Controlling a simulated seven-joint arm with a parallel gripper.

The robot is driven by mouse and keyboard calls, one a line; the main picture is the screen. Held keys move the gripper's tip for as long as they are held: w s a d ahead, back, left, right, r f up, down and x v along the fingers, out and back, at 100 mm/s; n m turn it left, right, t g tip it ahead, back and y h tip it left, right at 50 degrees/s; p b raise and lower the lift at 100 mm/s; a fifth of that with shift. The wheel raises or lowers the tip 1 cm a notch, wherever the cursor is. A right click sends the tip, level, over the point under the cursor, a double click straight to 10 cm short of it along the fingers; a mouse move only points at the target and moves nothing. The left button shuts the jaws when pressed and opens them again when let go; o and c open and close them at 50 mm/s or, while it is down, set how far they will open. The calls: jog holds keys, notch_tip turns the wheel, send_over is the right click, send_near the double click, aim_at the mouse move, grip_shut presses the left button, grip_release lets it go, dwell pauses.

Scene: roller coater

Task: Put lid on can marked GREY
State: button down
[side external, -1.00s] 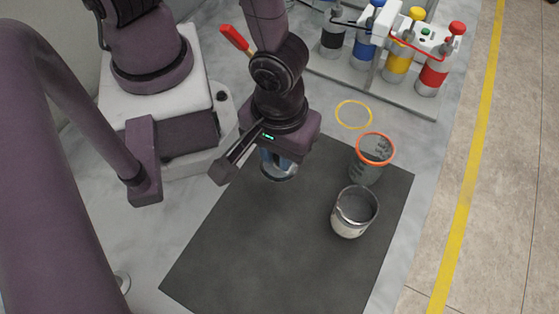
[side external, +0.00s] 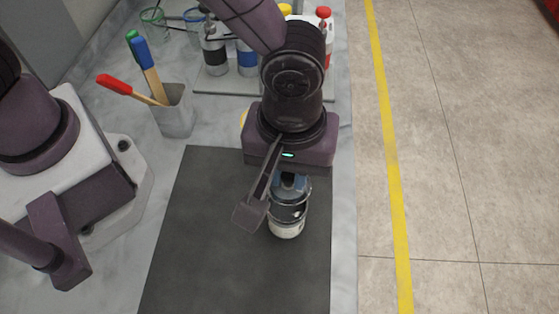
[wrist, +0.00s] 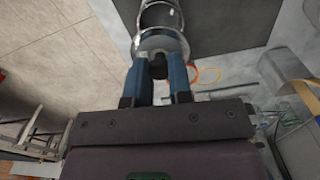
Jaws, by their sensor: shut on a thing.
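A small metal can (side external: 287,229) with a pale label stands on the dark mat (side external: 225,255), under my gripper (side external: 289,182). I cannot read the label's wording. My gripper points down with its blue fingers shut on a round grey metal lid (side external: 290,196), which is at the can's mouth. I cannot tell whether the lid touches or is seated on the rim. In the wrist view, the lid (wrist: 160,41) is at the fingertips, with the can (wrist: 160,15) just beyond it. My gripper hides part of the lid.
A holder (side external: 175,113) with red, green and blue-handled tools stands at the back left. Orange and yellow rings (wrist: 208,75) show beside the fingers in the wrist view. The mat's left and front are clear.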

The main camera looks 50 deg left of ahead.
aim_at(287, 191)
jog(key=shift+f, duration=2.65)
jog(key=shift+f, duration=0.2)
jog(key=shift+c, duration=2.4)
grip_release()
jog(key=shift+r, duration=0.1)
jog(key=shift+r, duration=3.45)
grip_shut()
